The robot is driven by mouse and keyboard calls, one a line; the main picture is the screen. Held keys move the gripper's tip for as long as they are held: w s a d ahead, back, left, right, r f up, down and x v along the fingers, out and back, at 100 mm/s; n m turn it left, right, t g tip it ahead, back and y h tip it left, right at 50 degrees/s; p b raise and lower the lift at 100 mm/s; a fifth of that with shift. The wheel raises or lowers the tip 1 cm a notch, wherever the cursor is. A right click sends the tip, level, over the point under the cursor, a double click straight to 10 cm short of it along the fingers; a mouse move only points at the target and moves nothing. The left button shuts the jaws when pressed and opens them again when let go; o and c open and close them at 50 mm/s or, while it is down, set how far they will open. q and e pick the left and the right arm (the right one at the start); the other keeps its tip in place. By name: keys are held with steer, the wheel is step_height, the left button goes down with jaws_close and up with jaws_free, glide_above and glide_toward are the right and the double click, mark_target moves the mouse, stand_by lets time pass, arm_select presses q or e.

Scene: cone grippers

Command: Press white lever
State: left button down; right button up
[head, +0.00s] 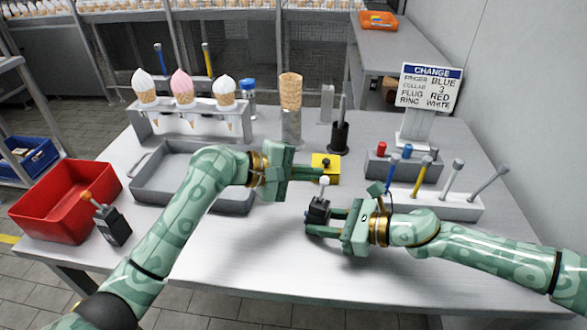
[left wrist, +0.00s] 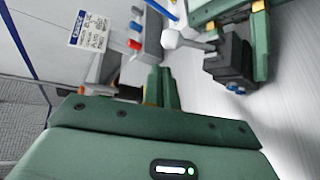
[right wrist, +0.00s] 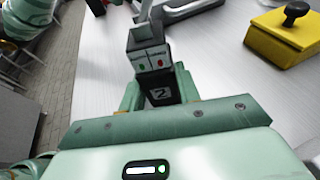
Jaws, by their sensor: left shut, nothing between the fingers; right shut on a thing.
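A black box (head: 317,209) with a white ball-topped lever (head: 324,182) is in my right gripper (head: 314,222), just above the table or on it; I cannot tell which. The right wrist view shows my fingers on both sides of the box (right wrist: 152,62), which has a "2" label and small green and red marks. My left gripper (head: 318,172) is shut and empty, its fingertips close to the white lever in the head view. In the left wrist view the white lever (left wrist: 172,38) is just right of and beyond my left fingers (left wrist: 158,86), seemingly apart.
A yellow box with a black knob (head: 326,165) stands right behind my left fingertips. A grey tray (head: 150,185) and a red bin (head: 65,205) are left. A tool rack (head: 450,203) and a sign (head: 431,88) are right. The front table is clear.

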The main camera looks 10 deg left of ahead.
arm_select(q)
steer(key=shift+s+d+r, duration=0.1)
steer(key=shift+s+r, duration=0.15)
steer(key=shift+s, duration=0.3)
steer(key=shift+s+d+r, duration=0.1)
steer(key=shift+s+r, duration=0.1)
steer(key=shift+s, duration=0.3)
